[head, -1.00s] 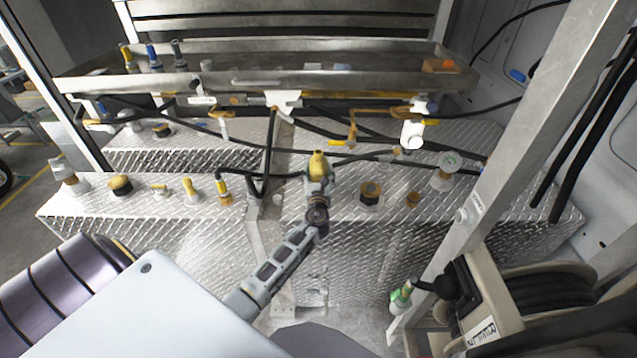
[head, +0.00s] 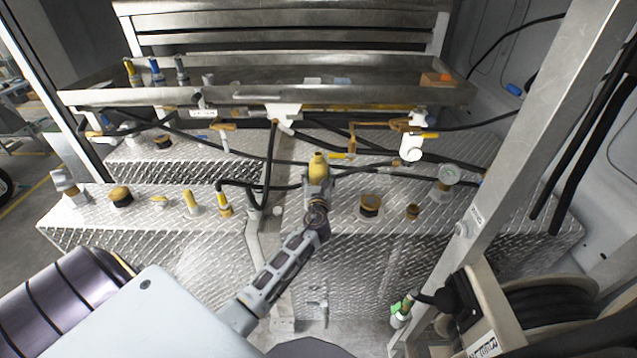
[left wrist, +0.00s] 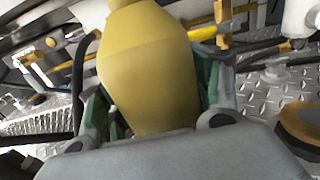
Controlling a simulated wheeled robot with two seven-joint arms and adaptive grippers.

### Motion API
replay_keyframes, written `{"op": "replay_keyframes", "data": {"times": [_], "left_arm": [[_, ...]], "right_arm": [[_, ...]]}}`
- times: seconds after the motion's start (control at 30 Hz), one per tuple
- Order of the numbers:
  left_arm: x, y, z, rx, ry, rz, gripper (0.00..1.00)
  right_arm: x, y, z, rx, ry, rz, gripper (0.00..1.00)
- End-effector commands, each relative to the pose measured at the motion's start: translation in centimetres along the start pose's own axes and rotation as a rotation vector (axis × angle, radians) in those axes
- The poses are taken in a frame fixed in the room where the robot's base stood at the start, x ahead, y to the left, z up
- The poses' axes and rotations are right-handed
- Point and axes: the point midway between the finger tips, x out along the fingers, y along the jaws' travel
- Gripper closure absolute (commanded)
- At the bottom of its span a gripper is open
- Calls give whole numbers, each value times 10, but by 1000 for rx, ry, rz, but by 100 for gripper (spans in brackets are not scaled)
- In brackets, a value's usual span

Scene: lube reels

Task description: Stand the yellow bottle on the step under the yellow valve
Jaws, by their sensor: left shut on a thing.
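My left gripper (head: 318,184) is shut on the yellow bottle (head: 318,164) and holds it roughly upright over the diamond-plate step (head: 335,215). In the left wrist view the bottle (left wrist: 148,70) fills the middle, between green finger pads; its lower end is hidden by the gripper. A yellow valve lever (head: 337,155) on an orange fitting is just right of the bottle in the head view; the lever also shows behind it in the left wrist view (left wrist: 203,34). I cannot tell whether the bottle touches the step. My right gripper is not in view.
Several caps and fittings stand on the step, including a dark cap (head: 371,206) right of the bottle and a yellow fitting (head: 190,203) to the left. Black hoses (head: 268,165) cross nearby. A metal post (head: 500,170) and hose reel (head: 540,300) stand at right.

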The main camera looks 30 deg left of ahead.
Motion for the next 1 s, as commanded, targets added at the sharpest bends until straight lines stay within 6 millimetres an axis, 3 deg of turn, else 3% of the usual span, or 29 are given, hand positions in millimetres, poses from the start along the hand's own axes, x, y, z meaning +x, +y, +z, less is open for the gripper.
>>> {"op": "replay_keyframes", "data": {"times": [0.1,0.4,1.0], "left_arm": [[1,0,22,-2,-6,0,85],[0,0,52,-1,-4,0,85],[0,0,58,0,-3,-1,85]], "right_arm": [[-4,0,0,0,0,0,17],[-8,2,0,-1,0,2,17],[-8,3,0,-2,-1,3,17]]}}
